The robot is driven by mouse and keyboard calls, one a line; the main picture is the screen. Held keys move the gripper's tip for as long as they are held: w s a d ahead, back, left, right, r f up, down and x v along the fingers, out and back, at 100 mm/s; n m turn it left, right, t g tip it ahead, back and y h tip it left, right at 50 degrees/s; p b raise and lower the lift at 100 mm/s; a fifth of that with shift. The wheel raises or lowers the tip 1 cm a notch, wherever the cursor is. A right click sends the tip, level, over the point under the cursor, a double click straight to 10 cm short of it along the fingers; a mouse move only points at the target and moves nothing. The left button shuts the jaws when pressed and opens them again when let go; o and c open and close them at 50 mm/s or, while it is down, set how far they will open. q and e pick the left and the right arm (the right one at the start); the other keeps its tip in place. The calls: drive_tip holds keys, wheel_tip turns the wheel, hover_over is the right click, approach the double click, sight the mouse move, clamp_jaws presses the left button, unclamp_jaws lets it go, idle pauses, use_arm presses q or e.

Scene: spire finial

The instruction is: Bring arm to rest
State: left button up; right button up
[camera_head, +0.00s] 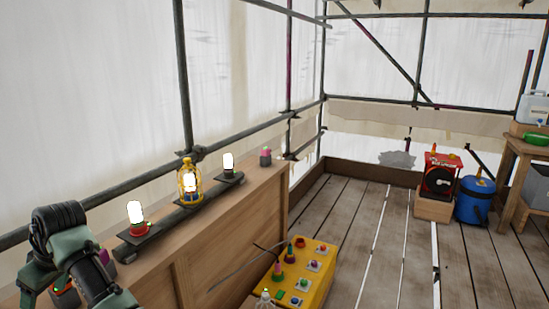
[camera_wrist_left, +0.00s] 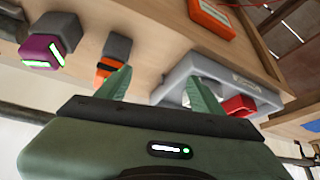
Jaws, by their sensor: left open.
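My left arm (camera_head: 75,235), dark green and black, is bent at the lower left of the head view, beside the wooden counter (camera_head: 235,225). In the left wrist view my left gripper (camera_wrist_left: 160,90) has its two green fingers spread apart, with nothing seen held between them. The fingers point towards a wooden surface (camera_wrist_left: 150,35) with a grey tray (camera_wrist_left: 180,72) on it. A grey and orange item (camera_wrist_left: 111,58) is by the left finger. My right gripper is not in view.
Lit lamps stand along the counter, one in a yellow cage (camera_head: 188,183). A yellow control box (camera_head: 300,272) is beside the counter. A red device (camera_head: 440,177) and a blue canister (camera_head: 474,200) stand at the far right. The middle of the plank floor (camera_head: 385,240) is clear.

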use_arm(q)
drive_tip(key=s+d+f+m+t, duration=0.2)
drive_tip(key=s+d+f+m, duration=0.3)
drive_tip(key=f, duration=0.2)
drive_tip(key=s+d+f+m+t, duration=0.2)
drive_tip(key=s+d+f+m, duration=0.35)
drive_tip(key=f, duration=0.25)
drive_tip(key=s+d+f+m+g+h, duration=0.1)
drive_tip(key=s+d+f+m+h, duration=0.25)
drive_tip(key=s+d, duration=0.5)
drive_tip(key=s+d+f+m+h, duration=0.35)
drive_tip(key=s+d, duration=0.35)
drive_tip(key=d, duration=0.3)
wheel_tip(320, 180, down, 26)
drive_tip(key=s+g, duration=0.1)
drive_tip(key=s+a+f+m+g+y, duration=0.1)
drive_tip(key=s+a+f, duration=0.1)
drive_tip(key=s+f, duration=1.4)
drive_tip(key=shift+s+a+g, duration=0.3)
drive_tip(key=shift+s+a, duration=0.05)
drive_tip(key=shift+s, duration=0.1)
